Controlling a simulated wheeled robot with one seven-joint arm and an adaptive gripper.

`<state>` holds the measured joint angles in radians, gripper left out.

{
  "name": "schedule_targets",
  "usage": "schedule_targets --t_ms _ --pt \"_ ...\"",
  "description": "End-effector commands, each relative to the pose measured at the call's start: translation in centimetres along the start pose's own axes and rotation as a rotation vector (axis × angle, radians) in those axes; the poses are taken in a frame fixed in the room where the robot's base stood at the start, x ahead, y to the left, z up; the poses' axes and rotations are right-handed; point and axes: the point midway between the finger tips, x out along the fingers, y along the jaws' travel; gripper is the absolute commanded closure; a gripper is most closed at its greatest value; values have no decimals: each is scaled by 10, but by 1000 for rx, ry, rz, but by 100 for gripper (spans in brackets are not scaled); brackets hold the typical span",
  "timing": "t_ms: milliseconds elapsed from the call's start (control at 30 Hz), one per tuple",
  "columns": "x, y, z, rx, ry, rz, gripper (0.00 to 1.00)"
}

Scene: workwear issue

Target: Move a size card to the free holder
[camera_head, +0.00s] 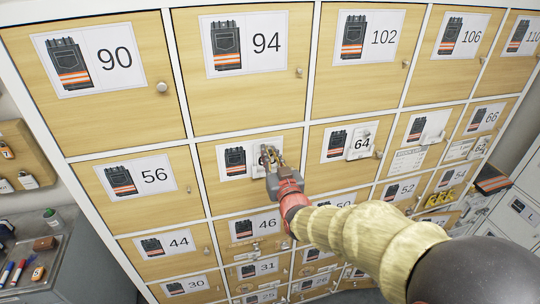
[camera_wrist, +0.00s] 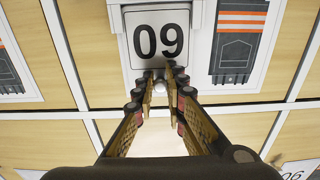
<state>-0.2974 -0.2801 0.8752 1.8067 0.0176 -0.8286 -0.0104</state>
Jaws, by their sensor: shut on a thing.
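My gripper (camera_head: 268,156) is at the front of the second-row locker between 56 and 64. In the wrist view my gripper (camera_wrist: 158,88) has its fingertips closed together at the edge of a white size card (camera_wrist: 158,42). That view is upside down, so its "09" reads as 60. A small pale round piece shows between the fingertips. The card sits between grey side pieces of its holder (camera_wrist: 118,20); whether it has come loose cannot be told. In the head view the gripper partly hides this card. A blank white holder (camera_head: 434,127) shows on the fourth locker of that row.
A card reading 64 (camera_head: 362,143) is on the locker to the right, beside a knob (camera_head: 378,154). Other numbered doors with knobs surround the gripper. Yellow lettering (camera_head: 440,198) shows lower right. A grey bench (camera_head: 75,262) with small items stands lower left.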

Motion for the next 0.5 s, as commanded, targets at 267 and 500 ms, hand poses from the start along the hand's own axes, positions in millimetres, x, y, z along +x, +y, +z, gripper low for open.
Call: schedule_targets --t_ms 267,500 --pt "0 0 1 0 1 0 100" --pt "0 0 1 0 1 0 86"
